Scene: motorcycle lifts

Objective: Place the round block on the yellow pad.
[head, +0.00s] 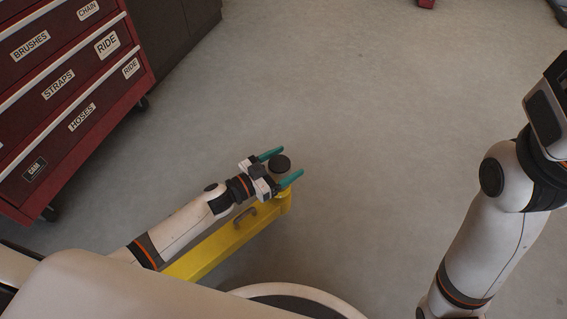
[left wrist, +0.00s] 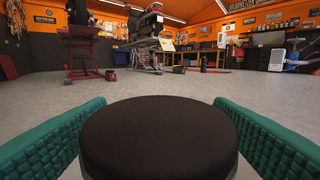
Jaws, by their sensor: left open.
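My left gripper (head: 290,161) is open, with one teal finger on either side of the block. The left wrist view shows the block's black top (left wrist: 158,137) between the two textured fingers. My right gripper is outside the views.
A red drawer cabinet (head: 70,90) on casters stands at the left, beside a dark cabinet (head: 172,30). Grey floor (head: 380,110) is clear ahead and right. The left wrist view shows a distant motorcycle lift (left wrist: 148,50).

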